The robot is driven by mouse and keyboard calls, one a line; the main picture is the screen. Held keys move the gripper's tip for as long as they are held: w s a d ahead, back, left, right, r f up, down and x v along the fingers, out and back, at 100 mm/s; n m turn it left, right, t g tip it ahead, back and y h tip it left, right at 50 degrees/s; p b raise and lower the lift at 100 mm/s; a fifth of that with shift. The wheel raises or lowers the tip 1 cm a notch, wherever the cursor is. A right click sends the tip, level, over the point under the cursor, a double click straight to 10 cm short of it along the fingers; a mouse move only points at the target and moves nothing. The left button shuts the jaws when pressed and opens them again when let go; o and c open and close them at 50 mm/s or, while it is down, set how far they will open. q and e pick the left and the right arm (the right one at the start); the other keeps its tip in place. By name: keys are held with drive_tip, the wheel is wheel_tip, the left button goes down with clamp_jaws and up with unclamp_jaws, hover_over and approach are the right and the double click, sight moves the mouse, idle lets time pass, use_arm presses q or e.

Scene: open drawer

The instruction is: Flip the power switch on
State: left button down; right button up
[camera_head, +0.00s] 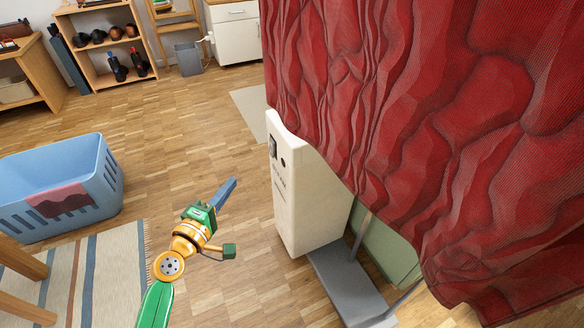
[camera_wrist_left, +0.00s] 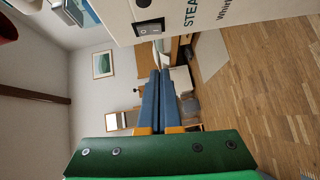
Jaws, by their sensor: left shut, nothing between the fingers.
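The power switch (camera_head: 273,149) is a small dark rocker near the top of the narrow side of a white upright machine (camera_head: 311,205). The switch (camera_wrist_left: 149,28) also shows in the left wrist view, on the machine's face beside black lettering. Its on or off position is too small to tell. My left gripper (camera_head: 229,184) is shut and empty, with blue fingers. It is to the left of the machine, a little lower than the switch in the head view, and apart from it. In the left wrist view its fingertips (camera_wrist_left: 160,73) point towards the area just below the switch.
A large red curtain-like cloth (camera_head: 440,110) hangs over the right side and partly covers the machine. A grey base (camera_head: 345,283) is at the machine's foot. A blue laundry basket (camera_head: 112,180) stands at left near a striped rug (camera_head: 115,275).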

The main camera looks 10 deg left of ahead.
use_arm(q)
drive_tip(key=shift+s+r, duration=0.1)
drive_tip(key=shift+s, duration=0.05)
use_arm(e)
drive_tip(key=shift+s+r, duration=0.1)
use_arm(q)
drive_tip(key=b, duration=0.3)
approach(272, 148)
drive_tip(key=w+a+f, duration=0.3)
drive_tip(key=w, duration=0.2)
drive_tip(key=w+d, duration=0.2)
drive_tip(key=d, duration=0.1)
use_arm(e)
drive_tip(key=w+v, duration=0.1)
drive_tip(key=v, duration=0.6)
drive_tip(key=shift+w+r+t, duration=0.2)
drive_tip(key=shift+w+t, duration=0.1)
drive_tip(key=shift+w, duration=0.05)
drive_tip(key=shift+a, duration=0.1)
